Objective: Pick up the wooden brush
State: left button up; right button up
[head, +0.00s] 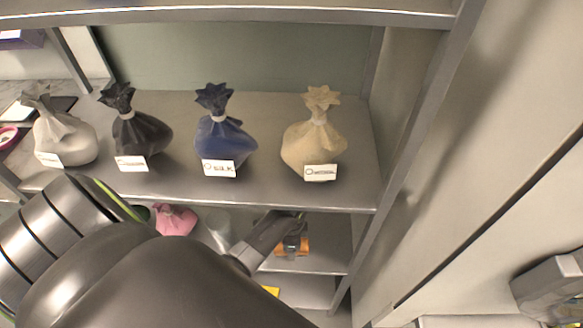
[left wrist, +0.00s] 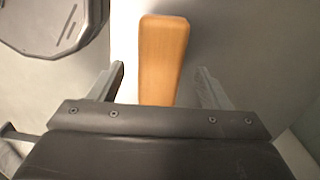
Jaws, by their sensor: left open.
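The wooden brush shows in the left wrist view as a plain orange-brown wooden block (left wrist: 163,45) with rounded corners, lying on a grey surface. My left gripper (left wrist: 161,70) is open, with one finger on each side of the block and a visible gap on both sides. The block's near end is hidden behind the gripper body. In the head view, an orange-brown piece (head: 303,244) shows on the lower shelf at the end of my left arm, which partly covers it. I cannot make out bristles. My right gripper is not in view.
Tied cloth bags stand on the upper shelf: white (head: 65,138), black (head: 140,135), blue (head: 224,140) and beige (head: 313,145), each with a label. A pink bag (head: 175,220) stands below. The shelf's front edge (head: 300,206) runs above my reaching arm; a metal post (head: 408,150) stands right.

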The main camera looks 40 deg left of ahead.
pick_arm(q)
jog(key=shift+f, duration=1.2)
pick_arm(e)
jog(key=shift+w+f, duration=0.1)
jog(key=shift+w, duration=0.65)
pick_arm(q)
jog(key=shift+c, duration=0.3)
jog(key=c, duration=1)
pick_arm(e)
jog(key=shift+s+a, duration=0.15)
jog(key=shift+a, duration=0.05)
pick_arm(q)
jog(key=shift+r, duration=0.1)
jog(key=shift+c, duration=0.2)
